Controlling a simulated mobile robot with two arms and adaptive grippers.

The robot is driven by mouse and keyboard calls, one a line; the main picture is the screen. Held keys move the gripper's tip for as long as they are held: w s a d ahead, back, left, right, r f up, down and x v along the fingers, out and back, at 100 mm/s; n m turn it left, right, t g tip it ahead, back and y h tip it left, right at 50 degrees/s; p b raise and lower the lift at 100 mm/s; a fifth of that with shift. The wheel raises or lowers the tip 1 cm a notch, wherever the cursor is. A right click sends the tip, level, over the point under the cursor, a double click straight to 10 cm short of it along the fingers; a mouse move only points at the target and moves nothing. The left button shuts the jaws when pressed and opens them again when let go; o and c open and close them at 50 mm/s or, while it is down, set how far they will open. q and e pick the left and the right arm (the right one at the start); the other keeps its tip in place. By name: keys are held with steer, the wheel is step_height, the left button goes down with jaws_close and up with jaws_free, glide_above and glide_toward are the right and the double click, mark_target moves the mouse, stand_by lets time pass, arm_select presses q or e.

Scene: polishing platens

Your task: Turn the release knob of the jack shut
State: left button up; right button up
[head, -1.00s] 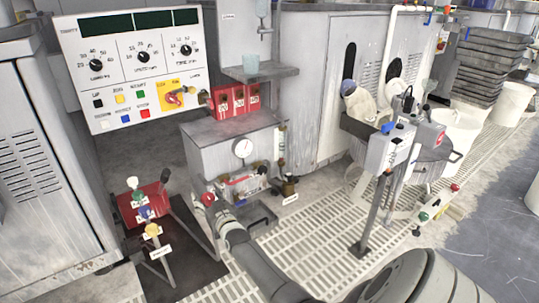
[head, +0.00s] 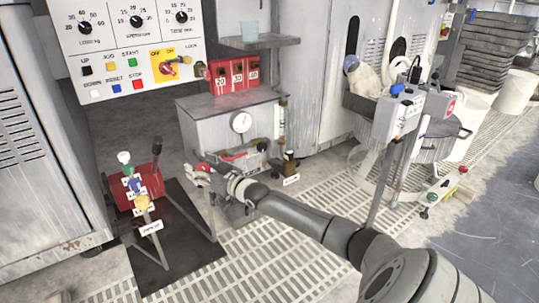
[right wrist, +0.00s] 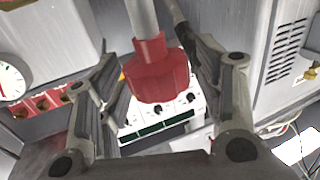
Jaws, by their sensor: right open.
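The red jack (head: 124,200) sits on a dark mat at the lower left of the head view. It carries small white, green, blue and yellow knobs with white tags, too small to read. A red lobed knob (head: 201,168) is at my right gripper (head: 206,178), near the top of a thin post. In the right wrist view the red knob (right wrist: 157,80) on a grey rod is between the spread fingers of my right gripper (right wrist: 160,95). Gaps show beside the knob, so the gripper looks open around it. My left gripper is not in view.
A grey cabinet with a round gauge (head: 241,122) and red numbered boxes (head: 237,75) stands just behind my right gripper. The control panel (head: 120,45) is above the jack. A post-mounted grey box (head: 397,115) stands right of my arm.

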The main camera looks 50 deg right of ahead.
steer(key=s+d+p, duration=0.1)
steer(key=s+p, duration=0.8)
steer(key=s, duration=0.2)
steer(key=s+a+f+g+h+p, duration=0.1)
steer(key=s+f+g+p, duration=0.3)
steer(key=s+p, duration=0.5)
steer(key=s+a+f+g+h+p, duration=0.1)
steer(key=s+f+g+p, duration=0.3)
steer(key=p, duration=1.1)
steer(key=shift+s+a+f+g, duration=0.4)
steer(key=shift+s+a+f, duration=0.35)
steer(key=shift+s+f, duration=1.5)
steer(key=shift+v, duration=0.9)
